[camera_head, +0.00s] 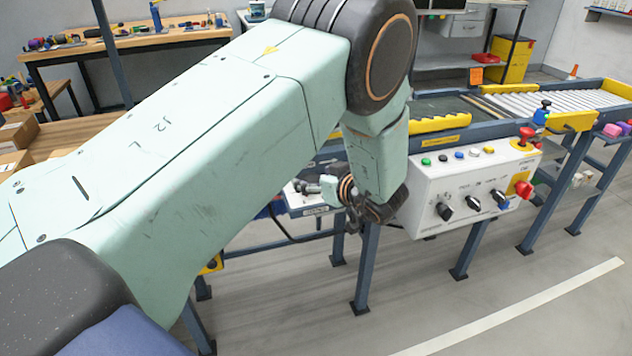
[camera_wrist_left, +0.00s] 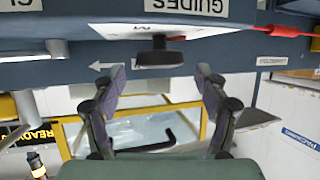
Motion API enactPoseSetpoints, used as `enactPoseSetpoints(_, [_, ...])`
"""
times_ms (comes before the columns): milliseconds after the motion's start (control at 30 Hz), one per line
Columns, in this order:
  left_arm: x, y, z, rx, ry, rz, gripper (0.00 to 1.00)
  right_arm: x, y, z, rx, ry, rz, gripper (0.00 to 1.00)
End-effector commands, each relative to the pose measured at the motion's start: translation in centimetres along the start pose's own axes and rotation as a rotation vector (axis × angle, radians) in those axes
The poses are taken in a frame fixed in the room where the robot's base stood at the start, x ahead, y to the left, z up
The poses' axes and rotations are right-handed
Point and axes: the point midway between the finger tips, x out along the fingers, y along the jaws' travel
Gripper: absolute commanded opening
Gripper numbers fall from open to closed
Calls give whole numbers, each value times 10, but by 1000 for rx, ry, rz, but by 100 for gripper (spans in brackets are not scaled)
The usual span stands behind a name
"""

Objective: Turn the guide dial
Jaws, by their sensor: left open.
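In the left wrist view a black dial (camera_wrist_left: 160,55) sits under an upside-down GUIDES label (camera_wrist_left: 190,6) on a blue rail. My left gripper (camera_wrist_left: 159,76) is open and empty there, with its two fingers spread on either side of the dial and apart from it. In the head view my left arm comes in from the left, and its gripper (camera_head: 335,190) is by a small white panel (camera_head: 304,204) left of the control box. My arm and gripper partly hide that panel, and I cannot clearly make out the dial there. My right gripper is not in view.
A white control box (camera_head: 470,185) with several buttons, black knobs and a red stop button (camera_head: 526,136) stands close to the right. A roller conveyor (camera_head: 560,98) runs behind it. Workbenches with tools (camera_head: 130,42) stand at the back left. The floor in front is clear.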

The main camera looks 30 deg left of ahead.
Motion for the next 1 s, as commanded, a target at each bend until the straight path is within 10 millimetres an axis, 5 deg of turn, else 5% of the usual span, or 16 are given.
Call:
enactPoseSetpoints(433, [-30,0,-72,-2,2,1,74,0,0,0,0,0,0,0])
enactPoseSetpoints(1000, [-34,0,-82,1,1,1,74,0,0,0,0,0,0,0])
